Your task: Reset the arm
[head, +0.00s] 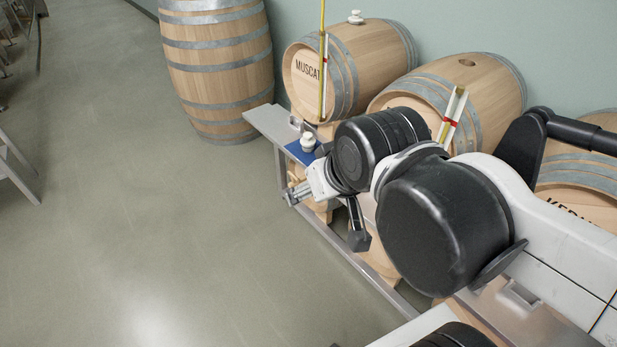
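My arm reaches in from the right in the head view, folded over the rail in front of the barrels. Its black joint caps and white links cover much of the scene behind. My gripper (293,196) is at the far end of the arm, beside the grey shelf and below the blue mat. Its fingers look small and grey at this angle, and I cannot tell if they are open or shut. I see nothing clearly held in it.
A barrel marked MUSCAT (302,84) and another barrel (470,85) lie along the wall. A white bung (307,143) stands on a blue mat (296,152) on the grey shelf (262,118). An upright barrel (215,65) stands behind.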

